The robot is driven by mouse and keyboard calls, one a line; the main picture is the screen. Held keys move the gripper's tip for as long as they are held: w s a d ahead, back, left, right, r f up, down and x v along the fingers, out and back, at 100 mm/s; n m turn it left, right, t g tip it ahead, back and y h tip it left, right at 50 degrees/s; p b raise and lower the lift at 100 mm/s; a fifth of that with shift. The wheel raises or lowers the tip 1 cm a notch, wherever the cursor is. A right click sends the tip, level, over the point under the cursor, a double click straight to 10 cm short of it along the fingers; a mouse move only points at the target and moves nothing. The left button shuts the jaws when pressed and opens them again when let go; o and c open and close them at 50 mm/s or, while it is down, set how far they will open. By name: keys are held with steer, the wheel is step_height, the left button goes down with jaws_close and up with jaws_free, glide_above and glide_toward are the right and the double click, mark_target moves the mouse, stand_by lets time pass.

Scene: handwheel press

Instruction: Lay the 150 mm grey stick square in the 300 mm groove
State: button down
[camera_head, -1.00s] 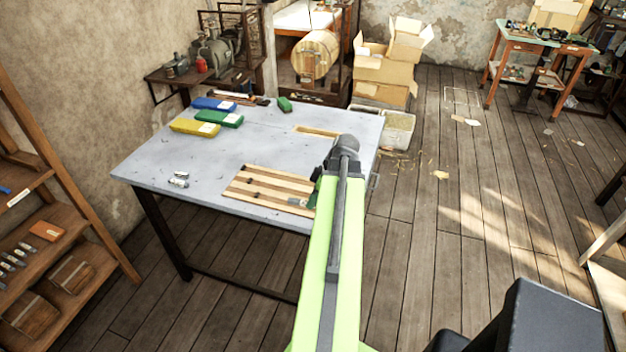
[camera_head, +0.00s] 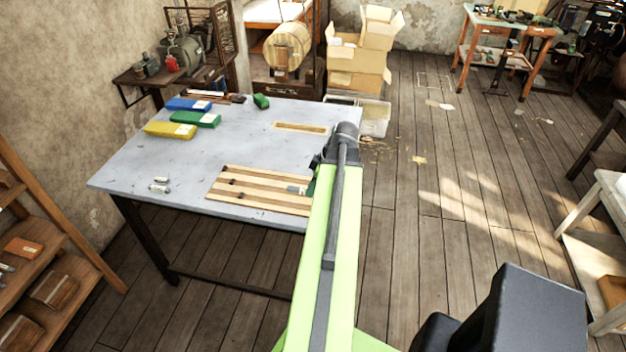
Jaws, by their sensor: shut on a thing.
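A light wooden board (camera_head: 250,199) with long parallel grooves lies on the front right of the grey table, with small dark marks near its left part. My gripper (camera_head: 309,187) is at the board's right end, mostly hidden behind my green arm. It is shut on a small grey piece (camera_head: 296,189), which looks like the end of the grey stick and shows over the board. The rest of the stick is hidden. I cannot tell whether it touches the board or lies in a groove, nor which groove is the 300 mm one.
The grey table (camera_head: 150,205) holds blue (camera_head: 188,104), green (camera_head: 196,119) and yellow (camera_head: 170,130) boxes at the back left. Small metal cylinders (camera_head: 160,186) lie at the left. A slotted wooden strip (camera_head: 301,127) lies at the back. The table's middle is clear.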

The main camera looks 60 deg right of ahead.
steer(key=shift+d+r, duration=0.35)
steer(key=shift+r, duration=0.55)
steer(key=shift+w+a+f+b, duration=0.1)
steer(key=shift+a+f+b, duration=0.05)
steer(key=shift+f+b, duration=0.55)
steer(key=b, duration=0.6)
glide_above(308, 208)
steer(key=s, duration=0.2)
steer(key=f, duration=0.6)
steer(key=shift+w+d, duration=0.15)
steer(key=shift+d, duration=0.05)
steer(key=shift+f, duration=0.1)
steer(key=shift+f, duration=0.2)
steer(key=shift+f, duration=0.15)
steer(key=shift+f+b, duration=0.55)
steer(key=shift+b, duration=0.25)
